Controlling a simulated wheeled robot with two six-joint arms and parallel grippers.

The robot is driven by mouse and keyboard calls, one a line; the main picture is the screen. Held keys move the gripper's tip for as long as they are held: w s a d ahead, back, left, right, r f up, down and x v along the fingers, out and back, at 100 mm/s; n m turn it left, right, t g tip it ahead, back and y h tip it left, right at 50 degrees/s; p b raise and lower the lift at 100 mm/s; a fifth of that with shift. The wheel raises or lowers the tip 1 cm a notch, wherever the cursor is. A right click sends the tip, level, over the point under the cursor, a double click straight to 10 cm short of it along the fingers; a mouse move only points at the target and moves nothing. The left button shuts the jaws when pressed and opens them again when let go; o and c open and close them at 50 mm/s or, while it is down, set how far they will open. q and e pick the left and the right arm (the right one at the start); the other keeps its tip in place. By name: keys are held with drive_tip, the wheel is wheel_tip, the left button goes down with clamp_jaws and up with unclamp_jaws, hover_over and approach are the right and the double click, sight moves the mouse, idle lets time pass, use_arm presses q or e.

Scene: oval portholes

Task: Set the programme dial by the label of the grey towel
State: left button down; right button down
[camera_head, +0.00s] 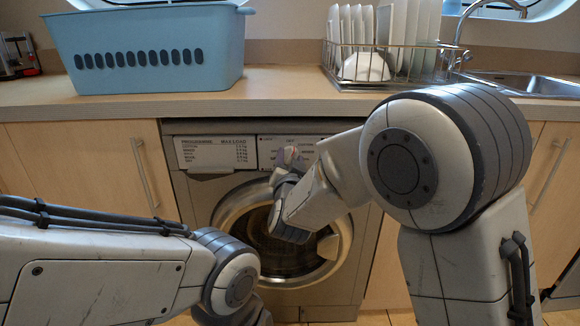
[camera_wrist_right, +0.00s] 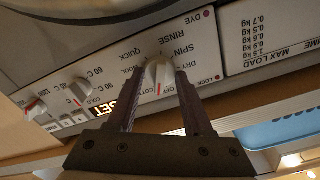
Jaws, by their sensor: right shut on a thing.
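The programme dial (camera_wrist_right: 161,77) is a pale round knob on the washing machine's panel, ringed by words such as OFF, COTTON, WOOL, QUICK, RINSE, SPIN and DRY. Its red mark appears to point toward OFF. My right gripper (camera_wrist_right: 160,74) is shut on the dial, one finger on each side. In the head view my right gripper (camera_head: 292,157) is at the panel and partly covers the dial. The washing machine (camera_head: 185,215) has a closed round door. My left arm reaches in from the left; its gripper is not visible. No grey towel or label is seen.
A blue basket (camera_head: 150,58) stands on the counter (camera_head: 290,80) above; its inside is hidden. A dish rack (camera_head: 385,65) with plates is by the sink (camera_head: 520,85). A programme and max-load chart (camera_head: 215,152) and other small knobs (camera_wrist_right: 82,91) are on the panel.

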drive_tip(key=shift+m+b, duration=0.95)
drive_tip(key=shift+m, duration=0.55)
drive_tip(key=shift+c, duration=1.6)
unclamp_jaws()
drive_tip(key=s+p, duration=0.2)
drive_tip(key=s, duration=0.8)
drive_tip(key=shift+s, duration=0.3)
